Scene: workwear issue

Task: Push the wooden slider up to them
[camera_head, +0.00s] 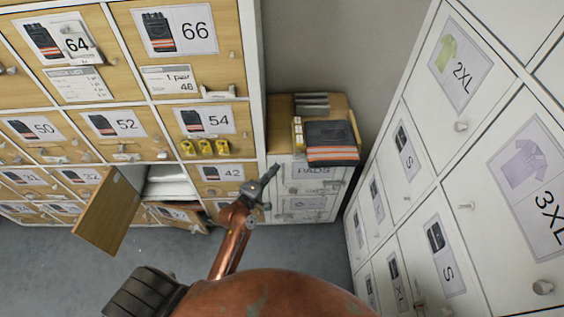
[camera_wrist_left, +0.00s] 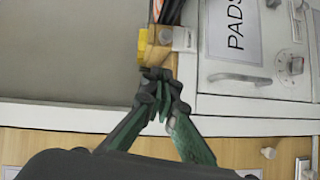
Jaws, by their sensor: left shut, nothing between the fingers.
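Folded dark trousers with orange and pale bands (camera_head: 330,134) lie on the wooden top of a low white cabinet. A narrow wooden piece with yellow parts, seemingly the slider (camera_head: 298,138), stands along their left side. In the left wrist view a wooden block (camera_wrist_left: 158,54) with yellow and white parts shows just beyond my fingertips, with a striped edge of dark cloth (camera_wrist_left: 171,10) behind it. My left gripper (camera_head: 274,171) is shut and empty, at the cabinet's front left. Its fingertips (camera_wrist_left: 160,84) overlap the block's near end; I cannot tell whether they touch.
The low cabinet's front (camera_head: 312,190) has drawers, one labelled PADS. A wooden door (camera_head: 107,211) hangs open at left, with white folded stacks (camera_head: 170,182) beside it. Numbered lockers fill the left, white size lockers (camera_head: 500,170) the right. Grey floor (camera_head: 300,255) lies between.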

